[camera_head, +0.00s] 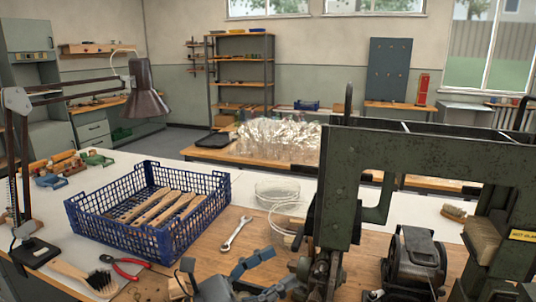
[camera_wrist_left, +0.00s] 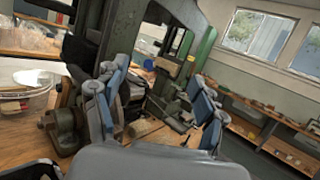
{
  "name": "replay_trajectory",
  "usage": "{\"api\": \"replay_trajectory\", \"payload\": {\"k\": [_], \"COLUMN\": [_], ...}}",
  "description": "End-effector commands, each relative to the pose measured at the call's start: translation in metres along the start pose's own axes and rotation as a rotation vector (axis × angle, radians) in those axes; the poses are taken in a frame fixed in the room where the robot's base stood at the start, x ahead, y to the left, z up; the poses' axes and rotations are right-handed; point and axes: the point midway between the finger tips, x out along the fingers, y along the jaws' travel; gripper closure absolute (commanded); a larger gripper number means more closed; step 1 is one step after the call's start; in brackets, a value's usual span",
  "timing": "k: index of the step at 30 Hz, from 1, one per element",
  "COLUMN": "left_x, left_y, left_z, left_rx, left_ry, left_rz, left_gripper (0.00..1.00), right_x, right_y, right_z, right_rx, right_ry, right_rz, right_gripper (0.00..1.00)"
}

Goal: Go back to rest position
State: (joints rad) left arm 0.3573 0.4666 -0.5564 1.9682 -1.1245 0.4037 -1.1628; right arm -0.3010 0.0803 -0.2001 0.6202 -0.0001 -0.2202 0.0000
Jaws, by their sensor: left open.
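My left gripper (camera_head: 268,274) is at the bottom middle of the head view, low over the wooden worktop and just left of the green tufting machine (camera_head: 430,150). Its blue-grey fingers stand apart with nothing between them. In the left wrist view the gripper (camera_wrist_left: 157,88) also shows open, one finger on each side, with the machine (camera_wrist_left: 100,35) beyond. My right gripper is not in view.
A blue crate (camera_head: 165,238) holds several wooden brush handles (camera_head: 160,207). A wrench (camera_head: 236,233), clear round dishes (camera_head: 277,190), red pliers (camera_head: 125,267) and a brush (camera_head: 95,279) lie around. A lamp (camera_head: 146,90) stands left. The wooden worktop between wrench and gripper is clear.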

Motion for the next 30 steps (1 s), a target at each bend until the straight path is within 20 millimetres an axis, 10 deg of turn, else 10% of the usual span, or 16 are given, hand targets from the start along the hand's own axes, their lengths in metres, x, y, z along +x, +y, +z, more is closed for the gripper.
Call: {"api": "replay_trajectory", "payload": {"k": [7, 13, 18, 25, 26, 30], "left_x": [-0.075, -0.181, -0.268, -0.333, -0.338, -0.359], "left_y": [0.070, 0.096, 0.058, -0.022, -0.031, -0.077], "left_z": [0.015, -0.052, -0.132, -0.192, -0.196, -0.212], "left_rx": [-0.815, -1.442, -1.872, -2.145, 2.146, 1.920], "left_ry": [-0.449, -0.806, -1.106, -1.377, 1.391, 1.310], "left_rz": [0.504, 0.942, 1.347, 1.772, -1.800, -1.751], "left_gripper": [0.29, 0.29, 0.29, 0.29, 0.29, 0.29], "right_x": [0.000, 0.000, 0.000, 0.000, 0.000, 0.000], "right_y": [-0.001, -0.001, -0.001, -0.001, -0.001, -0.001], "right_z": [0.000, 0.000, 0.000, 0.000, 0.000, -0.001], "right_rx": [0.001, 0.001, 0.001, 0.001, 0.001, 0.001], "right_ry": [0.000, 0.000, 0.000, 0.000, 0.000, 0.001], "right_rz": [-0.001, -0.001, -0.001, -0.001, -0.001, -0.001], "right_gripper": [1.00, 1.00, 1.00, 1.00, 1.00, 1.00]}}
